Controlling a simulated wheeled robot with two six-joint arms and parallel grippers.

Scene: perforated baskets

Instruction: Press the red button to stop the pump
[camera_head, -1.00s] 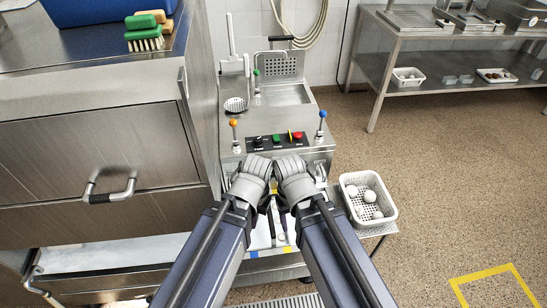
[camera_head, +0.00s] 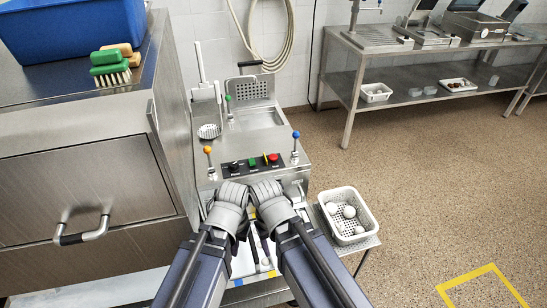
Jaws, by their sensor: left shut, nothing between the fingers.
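The red button (camera_head: 273,158) is at the right end of a black control panel (camera_head: 243,164) on the steel machine. A green button (camera_head: 252,162) and a black knob (camera_head: 234,166) sit to its left, with a small yellow part (camera_head: 265,156) just beside the red one. My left gripper (camera_head: 232,190) is in front of and below the panel's left part, shut and empty. My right gripper (camera_head: 266,188) is close beside it, below the red button; its fingertips are not clear. Neither seems to touch the buttons.
Levers with an orange knob (camera_head: 208,150) and a blue knob (camera_head: 295,135) flank the panel. A perforated white basket (camera_head: 327,197) with several white round items stands at the right. A steel cabinet (camera_head: 80,185) closes off the left. Floor at the right is open.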

